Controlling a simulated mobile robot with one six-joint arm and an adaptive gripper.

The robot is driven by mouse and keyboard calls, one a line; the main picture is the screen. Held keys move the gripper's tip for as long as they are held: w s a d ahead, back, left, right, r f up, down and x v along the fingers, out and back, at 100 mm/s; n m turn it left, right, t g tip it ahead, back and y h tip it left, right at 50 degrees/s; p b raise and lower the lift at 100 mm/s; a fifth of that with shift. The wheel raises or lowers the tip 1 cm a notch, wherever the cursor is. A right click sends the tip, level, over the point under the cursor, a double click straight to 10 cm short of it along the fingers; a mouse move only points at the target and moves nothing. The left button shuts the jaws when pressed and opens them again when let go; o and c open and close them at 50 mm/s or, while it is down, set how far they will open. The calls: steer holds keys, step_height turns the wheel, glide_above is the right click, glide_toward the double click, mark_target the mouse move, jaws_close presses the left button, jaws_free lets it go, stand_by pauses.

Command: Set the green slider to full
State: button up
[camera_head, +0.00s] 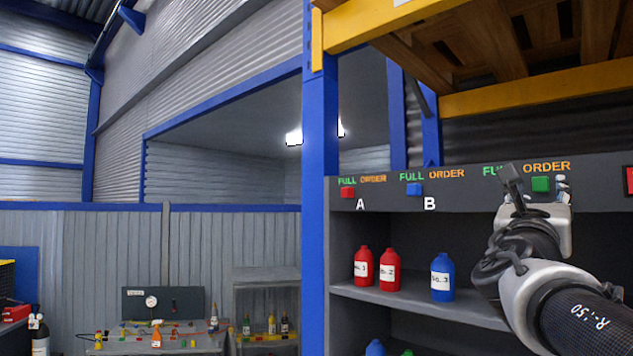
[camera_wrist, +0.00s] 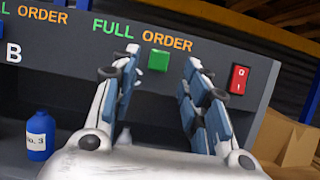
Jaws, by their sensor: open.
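The green slider (camera_head: 540,184) is a small square block on the dark front panel of the shelf. It sits under the orange ORDER label (camera_wrist: 167,43), to the right of the green FULL label (camera_wrist: 113,28). The slider also shows in the wrist view (camera_wrist: 158,61), between the fingers. My gripper (camera_head: 537,191) is in front of the panel. In the wrist view my gripper (camera_wrist: 163,66) is open, with one finger to each side of the slider and gaps between. Whether the fingertips reach the panel, I cannot tell.
A red slider (camera_head: 347,192) and a blue slider (camera_head: 414,189) sit under their FULL labels to the left. A red switch (camera_wrist: 239,79) is right of my right finger. Red bottles (camera_head: 389,272) and a blue bottle (camera_head: 442,279) stand on the shelf (camera_head: 470,314) below.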

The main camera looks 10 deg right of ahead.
mark_target(540, 183)
steer(key=p+x, duration=0.1)
steer(key=x, duration=0.4)
steer(key=shift+w, duration=0.15)
steer(key=shift+c, duration=0.6)
jaws_close()
